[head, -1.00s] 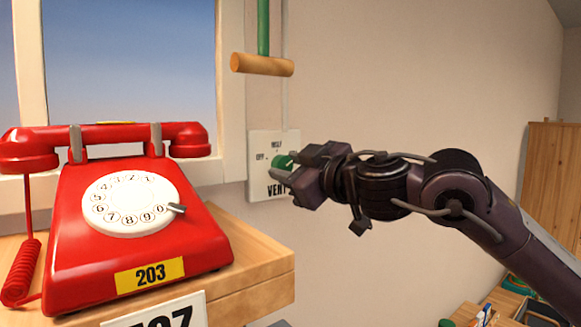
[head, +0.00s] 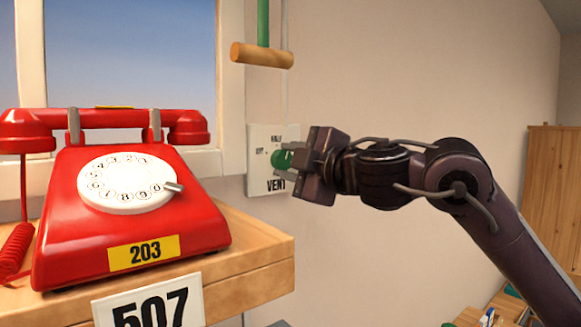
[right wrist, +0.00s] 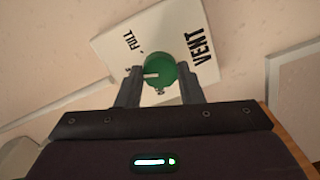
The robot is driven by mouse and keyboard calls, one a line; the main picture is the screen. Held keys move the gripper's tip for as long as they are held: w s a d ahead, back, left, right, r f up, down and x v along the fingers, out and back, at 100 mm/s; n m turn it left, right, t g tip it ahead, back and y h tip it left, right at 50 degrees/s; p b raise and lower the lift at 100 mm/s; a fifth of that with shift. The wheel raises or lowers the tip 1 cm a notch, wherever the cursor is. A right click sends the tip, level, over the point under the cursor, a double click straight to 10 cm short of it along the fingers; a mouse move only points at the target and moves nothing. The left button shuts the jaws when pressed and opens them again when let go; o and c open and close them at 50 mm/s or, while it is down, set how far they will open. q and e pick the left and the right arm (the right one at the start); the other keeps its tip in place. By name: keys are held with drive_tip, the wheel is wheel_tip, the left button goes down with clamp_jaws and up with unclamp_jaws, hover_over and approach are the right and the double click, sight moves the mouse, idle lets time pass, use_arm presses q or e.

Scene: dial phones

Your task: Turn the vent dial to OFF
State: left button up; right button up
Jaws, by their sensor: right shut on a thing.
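The green vent dial (head: 281,159) sits on a white wall plate (head: 256,184), left of my right gripper (head: 291,158). The plate reads OFF at left, HALF at top and VENT below. In the right wrist view, the dial (right wrist: 161,68) is between the two fingers of my right gripper (right wrist: 158,80), which is shut on it. Its white mark points left there, away from VENT, toward the plate's top side. FULL is readable at upper left. The left finger covers the HALF area, and I cannot read OFF there. My left gripper is not in view.
A red dial phone (head: 130,215) labelled 203 stands on a wooden shelf (head: 255,255) at left, with a 507 sign (head: 150,308) on its front. A wooden pull handle (head: 262,56) hangs above the plate. The wall right of the plate is bare.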

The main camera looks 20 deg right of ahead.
drive_tip(key=n+b, duration=0.1)
drive_tip(key=n, duration=0.3)
drive_tip(key=shift+n, duration=0.3)
drive_tip(key=n, duration=0.3)
drive_tip(key=shift+f+n, duration=0.1)
drive_tip(key=shift+n, duration=0.3)
drive_tip(key=n+b, duration=0.1)
drive_tip(key=n, duration=0.3)
drive_tip(key=shift+f+n, duration=0.1)
drive_tip(key=shift+n, duration=1.6)
drive_tip(key=o, duration=1)
drive_tip(key=shift+c, duration=0.2)
